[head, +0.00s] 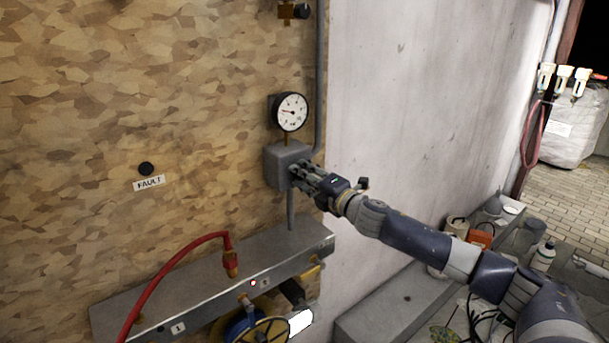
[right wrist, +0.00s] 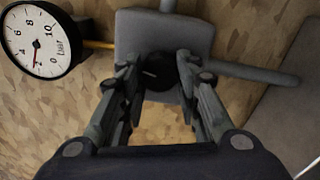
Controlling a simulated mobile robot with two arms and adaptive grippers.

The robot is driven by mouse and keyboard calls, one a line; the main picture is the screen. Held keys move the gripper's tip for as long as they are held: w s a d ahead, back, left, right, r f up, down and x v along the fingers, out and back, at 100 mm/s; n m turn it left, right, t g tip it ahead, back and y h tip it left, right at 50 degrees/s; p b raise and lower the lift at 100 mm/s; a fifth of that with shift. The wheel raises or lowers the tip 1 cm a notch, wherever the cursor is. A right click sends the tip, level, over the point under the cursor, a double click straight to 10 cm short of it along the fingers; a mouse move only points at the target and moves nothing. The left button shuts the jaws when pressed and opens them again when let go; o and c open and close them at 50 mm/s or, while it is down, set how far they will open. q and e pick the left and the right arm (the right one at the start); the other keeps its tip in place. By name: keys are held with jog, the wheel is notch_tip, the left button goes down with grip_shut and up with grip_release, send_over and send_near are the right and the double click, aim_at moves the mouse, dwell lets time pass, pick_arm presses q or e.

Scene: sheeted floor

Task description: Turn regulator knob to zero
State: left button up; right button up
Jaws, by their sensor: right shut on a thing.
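The regulator is a grey box (head: 280,162) on the wood-chip wall, and it also shows in the right wrist view (right wrist: 140,28). Its dark knob (right wrist: 158,72) is between the fingertips of my right gripper (head: 298,174). This gripper (right wrist: 162,74) is shut on the knob; its fingers hide part of it. A round white pressure gauge (head: 291,112) sits above the box and also shows in the wrist view (right wrist: 36,40). Its red needle points left in the head view, off the 0 mark. My left gripper is not in view.
A vertical pipe (head: 320,80) passes right of the gauge. Bottles and boxes stand at lower right.

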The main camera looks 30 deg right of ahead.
jog(key=shift+n, duration=1.1)
jog(key=shift+f, duration=0.1)
jog(key=o, duration=1.1)
jog(key=shift+c, duration=0.2)
jog(key=s, duration=1.2)
jog(key=shift+d, duration=0.45)
